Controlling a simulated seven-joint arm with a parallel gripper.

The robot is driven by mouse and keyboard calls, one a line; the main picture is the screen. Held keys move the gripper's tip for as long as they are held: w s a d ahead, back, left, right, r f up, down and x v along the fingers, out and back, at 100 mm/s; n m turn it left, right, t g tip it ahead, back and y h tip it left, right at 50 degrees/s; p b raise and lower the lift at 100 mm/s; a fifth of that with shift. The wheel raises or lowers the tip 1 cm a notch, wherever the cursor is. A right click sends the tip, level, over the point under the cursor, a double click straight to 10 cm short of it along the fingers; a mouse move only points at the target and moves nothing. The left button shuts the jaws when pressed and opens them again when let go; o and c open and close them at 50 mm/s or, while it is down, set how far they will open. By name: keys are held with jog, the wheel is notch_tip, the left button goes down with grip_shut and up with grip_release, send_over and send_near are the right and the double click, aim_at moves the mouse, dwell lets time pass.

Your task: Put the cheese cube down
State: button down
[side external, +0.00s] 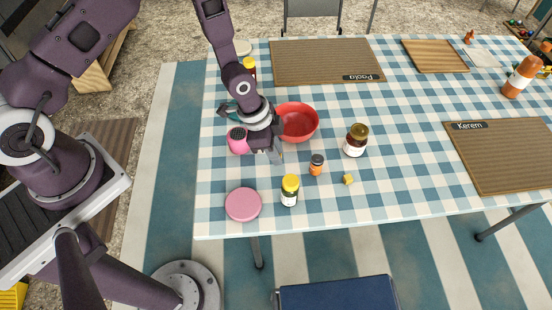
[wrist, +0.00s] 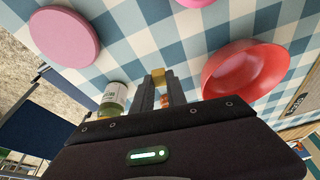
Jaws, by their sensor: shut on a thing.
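My gripper (side external: 279,156) hangs fingers-down over the near left part of the checked table, just in front of the red bowl (side external: 298,122). In the wrist view the gripper (wrist: 160,88) is shut on a small yellow cube, the cheese cube (wrist: 158,75), between its fingertips. I cannot make out this held cube in the side view, and its height above the cloth is hard to tell. Another small yellow block (side external: 348,179) lies on the cloth to the right of the orange bottle.
Close around the gripper stand an orange bottle (side external: 316,165) with a dark cap, a yellow-lidded jar (side external: 290,190), a pink disc (side external: 243,204) and a pink object (side external: 238,140). A brown-lidded jar (side external: 355,141) is farther right. Woven mats (side external: 325,62) lie beyond. Clear cloth shows between them.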

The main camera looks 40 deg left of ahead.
aim_at(293, 125)
notch_tip(293, 125, up, 6)
jog(key=shift+w+a+f, duration=0.1)
jog(key=shift+w, duration=0.05)
jog(key=w+a+n, duration=0.1)
jog(key=w+n, duration=0.1)
jog(key=w+a+n+t+y, duration=0.1)
jog(key=w+n, duration=0.1)
jog(key=n, duration=0.1)
jog(key=w+a+n, duration=0.1)
jog(key=w+n, duration=0.1)
jog(key=w, duration=0.1)
jog(key=shift+a+f+n+y, duration=0.15)
jog(key=shift+f+n+y, duration=0.05)
jog(key=shift+n+y, duration=0.2)
jog(key=w+a+r+n+y, duration=0.1)
jog(key=w+a+n+y, duration=0.1)
jog(key=w+n, duration=0.45)
jog(key=shift+n, duration=0.65)
jog(key=f, duration=0.9)
jog(key=shift+d+f, duration=0.1)
jog(key=shift+d, duration=0.1)
jog(key=shift+f, duration=0.15)
jog(key=c, duration=1.6)
grip_release()
